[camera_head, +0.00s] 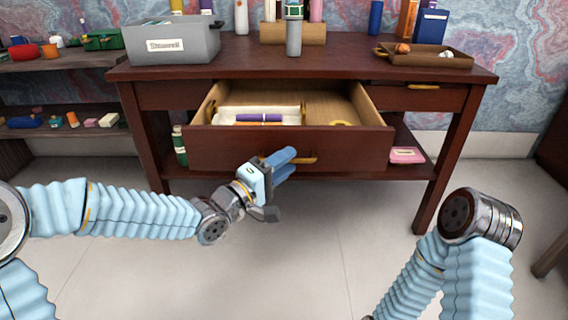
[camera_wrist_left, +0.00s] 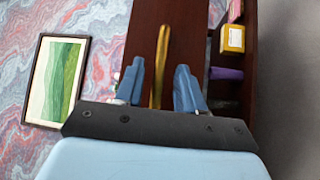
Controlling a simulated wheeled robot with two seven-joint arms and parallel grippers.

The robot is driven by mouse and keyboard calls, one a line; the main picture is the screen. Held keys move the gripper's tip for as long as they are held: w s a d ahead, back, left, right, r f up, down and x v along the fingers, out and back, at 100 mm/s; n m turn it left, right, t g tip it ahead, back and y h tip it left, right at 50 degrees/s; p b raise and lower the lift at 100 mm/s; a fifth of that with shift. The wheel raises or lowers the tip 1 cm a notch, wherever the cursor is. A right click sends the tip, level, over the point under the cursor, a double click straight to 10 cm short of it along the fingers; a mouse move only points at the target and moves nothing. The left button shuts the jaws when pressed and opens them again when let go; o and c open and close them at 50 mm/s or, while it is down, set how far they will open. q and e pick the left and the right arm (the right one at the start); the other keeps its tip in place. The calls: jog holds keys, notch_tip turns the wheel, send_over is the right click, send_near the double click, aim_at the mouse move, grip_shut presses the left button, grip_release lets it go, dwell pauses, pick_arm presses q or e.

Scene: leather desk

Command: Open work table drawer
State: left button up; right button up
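The dark wooden work table (camera_head: 340,52) stands ahead. Its middle drawer (camera_head: 225,150) is pulled out, with the inside showing in the head view. A brass bar handle (camera_head: 303,160) sits on the drawer front; it also shows in the left wrist view (camera_wrist_left: 160,65). My left gripper (camera_head: 290,166) is at the drawer front by the handle. In the left wrist view its two blue fingers (camera_wrist_left: 160,90) are apart, with the handle between them and a gap on each side. My right arm shows at the lower right in the head view, but its gripper is out of view.
The drawer holds a white tray (camera_head: 286,111) with a purple item (camera_head: 259,118). A grey box (camera_head: 172,45) and a brown tray (camera_head: 424,57) stand on the tabletop. A shelf (camera_head: 70,132) stands at left. The floor in front is clear.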

pick_arm(q)
jog(key=shift+a, duration=0.1)
jog(key=p+v, duration=0.1)
jog(key=v, duration=1.2)
jog(key=shift+s+a, duration=0.25)
notch_tip(320, 180, down, 23)
jog(key=w+a+g+y+p, duration=0.1)
jog(key=w+g+y+p, duration=0.1)
jog(key=g+y, duration=0.35)
jog(key=s+f+m+g+y+p, duration=0.1)
jog(key=s+f+m+g+y, duration=0.3)
jog(key=s+f, duration=1.2)
jog(key=f+m+g, duration=0.1)
jog(key=g, duration=0.2)
jog(key=shift+m, duration=0.3)
jog(key=shift+f+g, duration=0.1)
jog(key=shift+g, duration=0.15)
